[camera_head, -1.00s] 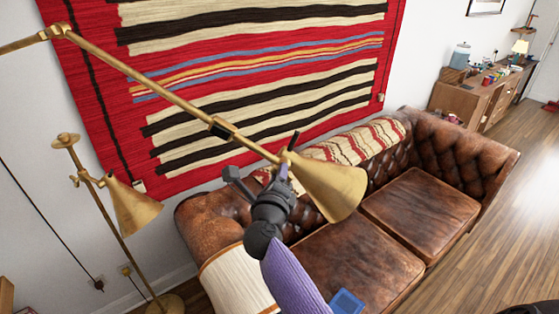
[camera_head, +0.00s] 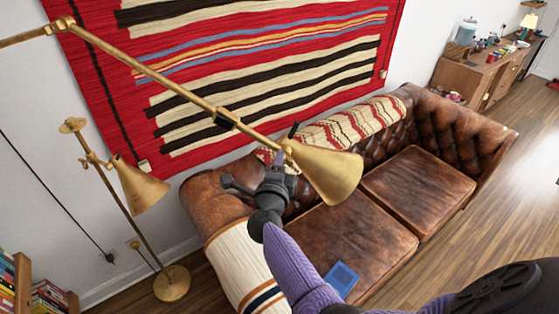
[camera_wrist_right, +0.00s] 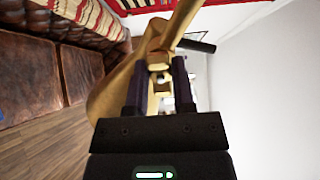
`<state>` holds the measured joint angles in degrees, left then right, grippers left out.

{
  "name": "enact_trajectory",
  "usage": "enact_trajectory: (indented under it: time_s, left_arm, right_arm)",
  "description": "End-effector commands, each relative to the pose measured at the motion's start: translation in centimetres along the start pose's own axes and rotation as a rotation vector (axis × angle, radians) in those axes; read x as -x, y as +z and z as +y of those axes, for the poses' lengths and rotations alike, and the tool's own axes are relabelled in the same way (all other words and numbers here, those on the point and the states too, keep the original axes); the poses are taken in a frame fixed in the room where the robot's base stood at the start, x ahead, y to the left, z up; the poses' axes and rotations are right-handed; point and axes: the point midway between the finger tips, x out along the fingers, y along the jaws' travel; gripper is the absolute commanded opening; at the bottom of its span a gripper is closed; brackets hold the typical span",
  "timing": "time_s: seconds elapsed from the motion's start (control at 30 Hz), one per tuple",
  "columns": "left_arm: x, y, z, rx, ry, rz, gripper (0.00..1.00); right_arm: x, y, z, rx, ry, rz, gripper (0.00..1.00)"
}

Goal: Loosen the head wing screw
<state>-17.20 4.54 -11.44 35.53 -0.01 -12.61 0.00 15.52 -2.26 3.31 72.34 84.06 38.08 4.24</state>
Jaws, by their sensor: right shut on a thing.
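A brass lamp's conical head (camera_head: 330,174) hangs at the end of its long brass arm (camera_head: 165,82), in front of the sofa. It also shows in the wrist view (camera_wrist_right: 108,92). My right gripper (camera_head: 281,160) is at the joint where head and arm meet. In the wrist view its two dark fingers (camera_wrist_right: 160,88) are shut on a small brass piece at this joint, apparently the head wing screw (camera_wrist_right: 161,86), mostly hidden between them. A short black rod (camera_wrist_right: 197,46) sticks out beside the joint. My left gripper is out of view.
A brown leather sofa (camera_head: 350,235) with a blue book (camera_head: 341,277) stands below. A second, smaller brass lamp head (camera_head: 141,188) is on the stand at left. A striped rug (camera_head: 250,60) hangs on the wall behind. Open wood floor lies right.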

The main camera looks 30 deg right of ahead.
Motion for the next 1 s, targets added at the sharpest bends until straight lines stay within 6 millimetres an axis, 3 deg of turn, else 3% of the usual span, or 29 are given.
enact_trajectory:
  time_s: [0.43, 0.47, 0.6, 1.0]
  left_arm:
    - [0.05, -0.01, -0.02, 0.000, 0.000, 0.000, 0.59]
    - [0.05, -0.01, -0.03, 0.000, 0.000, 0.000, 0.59]
    - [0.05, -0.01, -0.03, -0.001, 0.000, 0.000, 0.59]
    - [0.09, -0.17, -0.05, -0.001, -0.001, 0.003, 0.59]
  right_arm:
    - [0.01, 0.00, 0.05, 0.009, 0.000, 0.000, 0.00]
    - [0.01, 0.00, 0.04, 0.009, 0.000, 0.000, 0.37]
    - [0.01, 0.00, 0.04, 0.009, 0.000, 0.000, 0.66]
    - [0.29, 0.44, 0.02, 0.008, 0.001, -0.001, 0.66]
